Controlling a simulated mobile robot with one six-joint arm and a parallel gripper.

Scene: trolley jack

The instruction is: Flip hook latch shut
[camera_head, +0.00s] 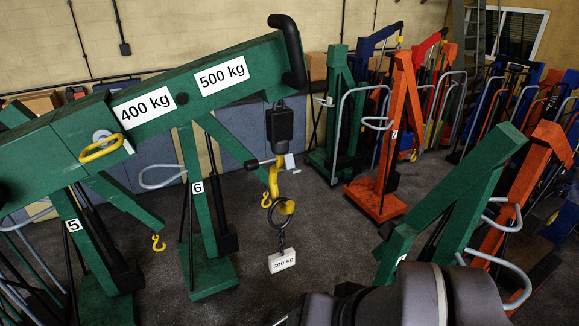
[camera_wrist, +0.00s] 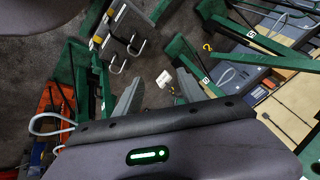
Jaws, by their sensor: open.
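The yellow hook (camera_head: 273,187) hangs below a black block (camera_head: 279,124) from the green boom in the head view. A small metal piece juts left at its neck and a pale grey tab sits at its right; I cannot tell the latch's position. A dark ring hangs in the hook, with a chain and a white 500 kg tag (camera_head: 282,261) below. In the wrist view, a small white tag (camera_wrist: 164,79) appears between the fingers of my gripper (camera_wrist: 161,76), which are apart and empty. The hook is not clearly visible there.
The green boom (camera_head: 150,105) with 400 kg and 500 kg labels spans the upper left. An orange crane (camera_head: 396,140) and green beams (camera_head: 450,205) stand to the right. Open grey floor (camera_head: 330,215) lies around the hanging tag.

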